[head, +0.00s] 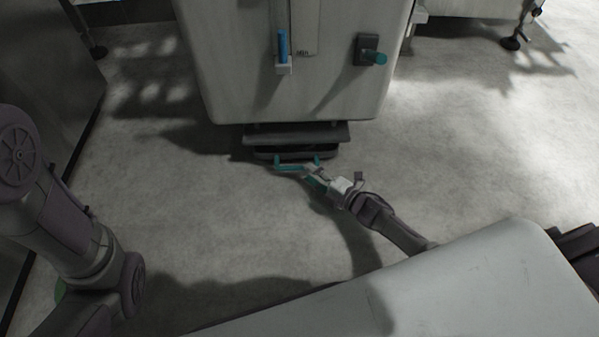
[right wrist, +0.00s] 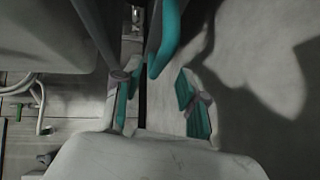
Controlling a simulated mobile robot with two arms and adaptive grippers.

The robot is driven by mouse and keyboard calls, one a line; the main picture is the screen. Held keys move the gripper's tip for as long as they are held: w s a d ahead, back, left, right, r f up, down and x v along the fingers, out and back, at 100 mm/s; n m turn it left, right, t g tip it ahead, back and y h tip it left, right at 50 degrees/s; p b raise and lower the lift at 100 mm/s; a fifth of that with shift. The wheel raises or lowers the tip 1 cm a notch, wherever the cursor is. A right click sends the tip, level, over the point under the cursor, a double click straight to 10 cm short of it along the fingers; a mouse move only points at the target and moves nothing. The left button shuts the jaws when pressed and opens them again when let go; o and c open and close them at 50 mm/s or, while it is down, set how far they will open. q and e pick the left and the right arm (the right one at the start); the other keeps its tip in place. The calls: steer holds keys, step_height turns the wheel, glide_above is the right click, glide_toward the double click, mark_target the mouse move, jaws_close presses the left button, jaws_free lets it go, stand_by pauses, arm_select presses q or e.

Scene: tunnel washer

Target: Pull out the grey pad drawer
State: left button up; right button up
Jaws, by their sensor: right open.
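The grey pad drawer (head: 298,153) sits low under the front of the white washer cabinet, close to the floor. Its teal bar handle (head: 290,168) juts out at the front. My right gripper (head: 314,175) is open at the right part of the handle. In the right wrist view the end of the teal handle (right wrist: 162,50) shows between the two teal-padded fingers of my right gripper (right wrist: 160,98). I cannot tell whether a finger touches it. My left arm is at the left edge of the head view; its gripper is out of view.
The white cabinet (head: 290,80) stands above the drawer, with a blue-handled fitting (head: 283,45) and a dark knob with a teal end (head: 372,56) on its front. The grey floor (head: 215,220) before the drawer is clear. A dark panel (head: 50,80) stands at the left.

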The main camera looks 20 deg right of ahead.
mark_target(300, 166)
steer(key=b+x, duration=0.1)
steer(key=x, duration=0.3)
steer(key=shift+w+f+b, duration=0.1)
steer(key=shift+f+b, duration=0.05)
steer(key=shift+b, duration=0.25)
steer(key=shift+w+a, duration=0.25)
steer(key=shift+w, duration=0.1)
jaws_close()
